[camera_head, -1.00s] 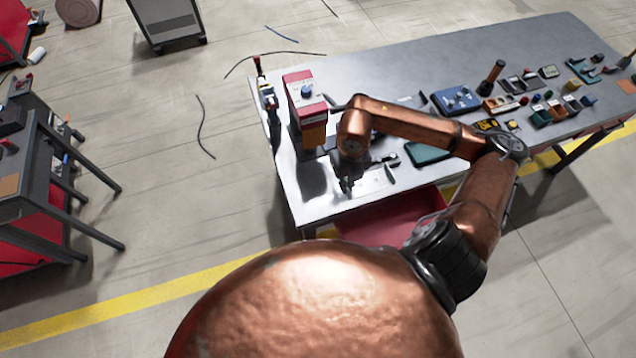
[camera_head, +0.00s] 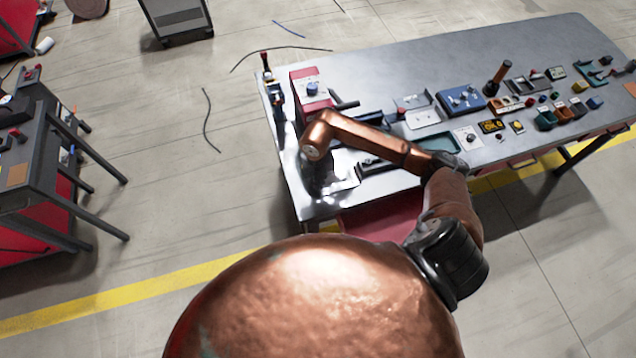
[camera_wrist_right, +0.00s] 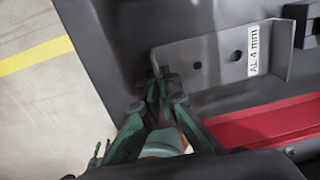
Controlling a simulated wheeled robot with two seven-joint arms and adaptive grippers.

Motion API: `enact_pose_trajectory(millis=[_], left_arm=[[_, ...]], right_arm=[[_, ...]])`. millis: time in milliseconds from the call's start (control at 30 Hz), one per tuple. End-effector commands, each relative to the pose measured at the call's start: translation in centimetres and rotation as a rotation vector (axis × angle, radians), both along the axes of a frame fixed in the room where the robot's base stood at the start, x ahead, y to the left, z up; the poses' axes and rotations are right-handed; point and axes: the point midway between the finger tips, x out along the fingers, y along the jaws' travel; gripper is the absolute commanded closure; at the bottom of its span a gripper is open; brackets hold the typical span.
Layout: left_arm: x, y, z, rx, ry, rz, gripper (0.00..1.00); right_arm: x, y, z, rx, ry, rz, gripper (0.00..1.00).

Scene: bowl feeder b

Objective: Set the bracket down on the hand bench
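The bracket (camera_wrist_right: 215,60) is a grey angled metal piece with two holes and a white "AL 4 mm" label, seen in the right wrist view. My right gripper (camera_wrist_right: 164,78) has its green-grey fingers closed on the bracket's left end. In the head view, my right gripper (camera_head: 318,187) is over the near left corner of the hand bench (camera_head: 385,75), with the pale bracket (camera_head: 345,183) just right of it. The bracket is at or just above the bench top; I cannot tell whether it touches. My left gripper is not in view.
A red press-like device (camera_head: 309,93) stands behind my right gripper. A dark-handled tool (camera_head: 378,166) lies to the right of the bracket. A blue box (camera_head: 460,98) and several small parts fill the bench's right side. A red drawer (camera_head: 385,217) is below the front edge.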

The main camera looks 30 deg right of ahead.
Motion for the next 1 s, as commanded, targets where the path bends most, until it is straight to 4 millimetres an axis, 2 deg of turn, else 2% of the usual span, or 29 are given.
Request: enact_pose_trajectory(millis=[367, 667, 1000], left_arm=[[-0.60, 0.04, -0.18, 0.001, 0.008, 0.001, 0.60], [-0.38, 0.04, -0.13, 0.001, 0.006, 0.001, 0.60], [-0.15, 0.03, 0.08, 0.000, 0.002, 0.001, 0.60]], right_arm=[[0.06, -0.04, -0.70, 0.000, -0.002, 0.000, 1.00], [0.04, -0.03, -0.68, 0.000, -0.002, -0.001, 0.79], [0.02, -0.04, -0.44, 0.000, -0.001, -0.001, 0.78]])
